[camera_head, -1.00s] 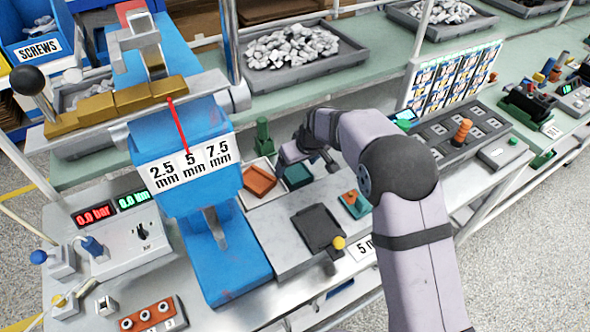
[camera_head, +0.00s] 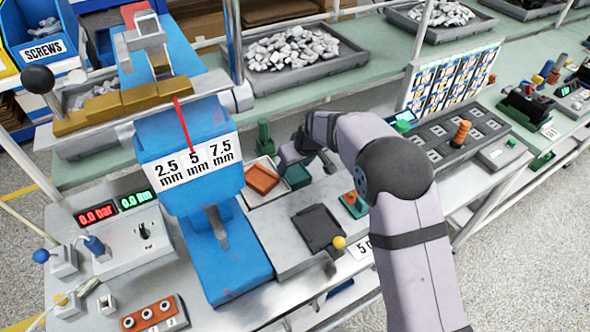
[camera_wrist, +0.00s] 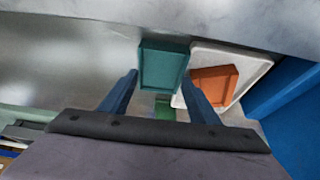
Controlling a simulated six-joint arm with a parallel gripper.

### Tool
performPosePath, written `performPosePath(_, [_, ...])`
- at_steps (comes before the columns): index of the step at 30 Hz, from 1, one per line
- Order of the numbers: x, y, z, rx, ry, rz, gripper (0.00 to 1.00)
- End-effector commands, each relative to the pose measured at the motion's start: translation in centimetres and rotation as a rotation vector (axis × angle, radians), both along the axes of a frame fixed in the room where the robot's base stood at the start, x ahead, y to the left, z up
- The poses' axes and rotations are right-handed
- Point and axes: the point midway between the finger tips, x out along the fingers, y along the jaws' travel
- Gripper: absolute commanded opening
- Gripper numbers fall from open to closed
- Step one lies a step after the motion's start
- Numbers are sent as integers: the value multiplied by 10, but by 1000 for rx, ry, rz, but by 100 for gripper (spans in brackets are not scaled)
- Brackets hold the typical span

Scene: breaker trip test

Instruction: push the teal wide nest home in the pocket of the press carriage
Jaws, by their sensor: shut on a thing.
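The teal wide nest (camera_head: 299,177) is a shallow teal tray beside the orange nest in the head view. In the wrist view the teal nest (camera_wrist: 163,66) sits between the blue fingertips of my gripper (camera_wrist: 159,80). My gripper (camera_head: 292,163) is shut on it; the dark fingers hide part of the nest in the head view. I cannot tell whether the nest is clear of the surface below. The press carriage (camera_head: 290,257) is a grey slide in front of the blue press. A dark rectangular area (camera_head: 318,228), seemingly its pocket, shows no nest in it.
The orange nest (camera_head: 262,179) lies in a white tray (camera_wrist: 210,55), close to my gripper. The blue press (camera_head: 195,170) stands left of the carriage.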

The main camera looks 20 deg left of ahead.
Motion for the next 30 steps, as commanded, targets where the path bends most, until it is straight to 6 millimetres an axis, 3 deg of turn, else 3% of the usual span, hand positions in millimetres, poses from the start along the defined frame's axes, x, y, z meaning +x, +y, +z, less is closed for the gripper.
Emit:
performPosePath(1, [-5, -11, -18, -28, 26, 1, 20])
performPosePath(5, [-5, -11, -9, -27, 25, 1, 20])
performPosePath(19, [-4, -7, 69, -18, 17, 1, 20])
performPosePath(24, [-5, -6, 84, -18, 17, 1, 20])
performPosePath(30, [-5, -6, 85, -18, 17, 1, 20])
